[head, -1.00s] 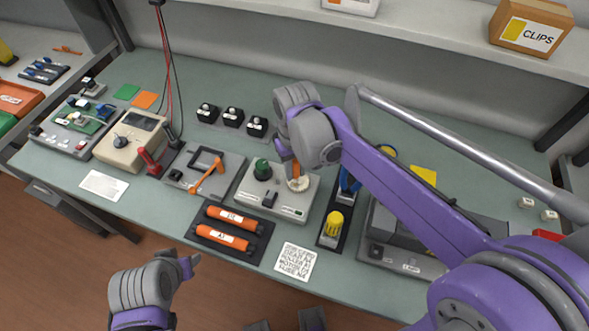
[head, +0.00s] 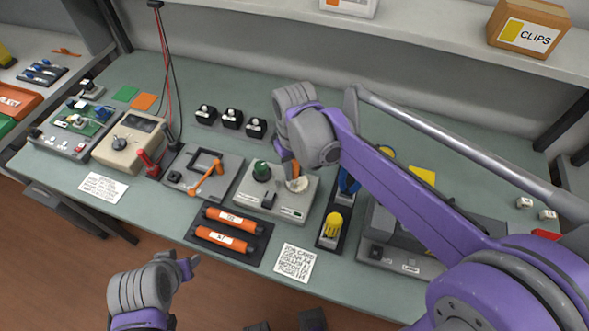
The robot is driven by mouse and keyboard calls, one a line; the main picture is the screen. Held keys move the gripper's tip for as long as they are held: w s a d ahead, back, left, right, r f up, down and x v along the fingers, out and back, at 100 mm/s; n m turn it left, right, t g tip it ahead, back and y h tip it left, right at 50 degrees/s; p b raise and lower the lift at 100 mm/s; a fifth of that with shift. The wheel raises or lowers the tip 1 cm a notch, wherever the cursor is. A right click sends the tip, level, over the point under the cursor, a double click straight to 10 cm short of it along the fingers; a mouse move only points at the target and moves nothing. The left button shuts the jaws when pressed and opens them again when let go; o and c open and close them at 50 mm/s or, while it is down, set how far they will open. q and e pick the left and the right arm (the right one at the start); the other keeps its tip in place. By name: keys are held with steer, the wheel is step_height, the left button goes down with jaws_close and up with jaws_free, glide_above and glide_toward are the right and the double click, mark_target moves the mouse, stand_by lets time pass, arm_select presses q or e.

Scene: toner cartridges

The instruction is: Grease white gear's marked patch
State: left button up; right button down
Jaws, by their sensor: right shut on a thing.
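The white gear (head: 299,184) sits on the right part of a light grey fixture box (head: 284,208), next to a green knob (head: 261,171). The gear's marked patch is too small to make out. My left gripper (head: 191,265) is off the front edge of the bench, away from the gear; its jaw gap is not clear.
Two orange rollers (head: 226,238) lie in a dark tray in front. A yellow-capped tool (head: 333,224) and a blue-handled tool (head: 348,183) stand to the right. An orange-handled latch unit (head: 203,180) and a beige meter (head: 130,139) are left. A printed card (head: 295,263) lies at the front.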

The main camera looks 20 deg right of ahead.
mark_target(295, 161)
step_height(295, 161, up, 7)
steer(key=p, duration=0.3)
steer(key=shift+f, duration=0.2)
steer(key=shift+s+a+r+p, duration=0.1)
steer(key=shift+r+p, duration=0.15)
steer(key=shift+p, duration=0.1)
arm_select(q)
steer(key=r, duration=0.1)
steer(key=w+r, duration=0.1)
steer(key=r, duration=0.3)
steer(key=shift+w+r, duration=0.15)
steer(key=shift+w, duration=0.2)
arm_select(e)
steer(key=shift+f, duration=0.15)
steer(key=shift+f+b, duration=0.5)
steer(key=shift+f, duration=0.4)
step_height(295, 161, down, 3)
steer(key=shift+f+b, duration=0.2)
steer(key=shift+b, duration=0.8)
arm_select(q)
steer(key=shift+s+f, duration=0.25)
steer(key=shift+f, duration=0.55)
steer(key=shift+s+f, duration=0.25)
steer(key=shift+f, duration=0.6)
steer(key=shift+s+f, duration=0.25)
steer(key=shift+f, duration=0.55)
arm_select(e)
steer(key=shift+f, duration=0.45)
